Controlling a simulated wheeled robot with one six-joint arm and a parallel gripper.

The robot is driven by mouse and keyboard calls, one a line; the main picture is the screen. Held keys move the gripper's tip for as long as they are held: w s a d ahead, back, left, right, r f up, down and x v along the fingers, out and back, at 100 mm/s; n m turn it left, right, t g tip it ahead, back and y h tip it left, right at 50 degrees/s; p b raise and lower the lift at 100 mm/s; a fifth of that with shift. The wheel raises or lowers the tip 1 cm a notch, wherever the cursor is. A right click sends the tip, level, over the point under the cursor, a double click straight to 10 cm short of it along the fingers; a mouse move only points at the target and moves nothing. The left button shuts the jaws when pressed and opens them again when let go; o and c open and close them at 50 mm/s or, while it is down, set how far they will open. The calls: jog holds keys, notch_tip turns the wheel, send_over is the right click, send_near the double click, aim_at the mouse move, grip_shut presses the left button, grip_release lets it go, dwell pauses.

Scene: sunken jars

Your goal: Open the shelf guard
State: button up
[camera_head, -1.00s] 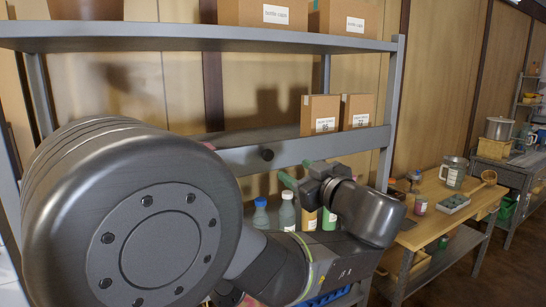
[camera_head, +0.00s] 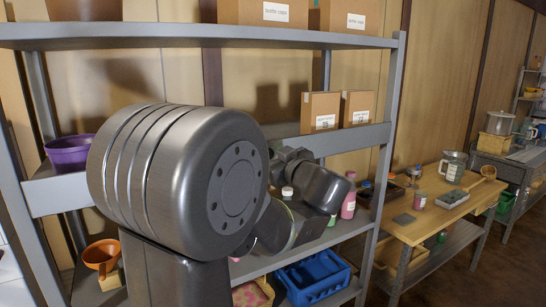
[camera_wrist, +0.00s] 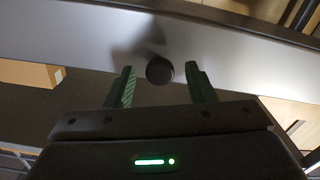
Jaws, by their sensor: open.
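The shelf guard is a grey panel (camera_head: 352,139) across the front of the middle shelf, upright at both visible ends. In the wrist view the guard (camera_wrist: 225,45) spans the picture with a round dark knob (camera_wrist: 159,70) on its face. My gripper (camera_wrist: 160,68) is open, with one green finger on each side of the knob. Small gaps show between the knob and both fingers, so it is not gripped. In the head view my arm hides the knob and the fingertips, and my gripper's body (camera_head: 290,158) shows just in front of the guard.
Cardboard boxes (camera_head: 321,110) stand behind the guard. A purple bowl (camera_head: 68,153) is at the left. Below are a pink bottle (camera_head: 348,207), a blue crate (camera_head: 314,278) and an orange funnel (camera_head: 101,256). A wooden table (camera_head: 440,208) with jars stands at the right.

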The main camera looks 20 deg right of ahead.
grip_shut()
jog(key=shift+f+b, duration=0.15)
jog(key=shift+b, duration=0.25)
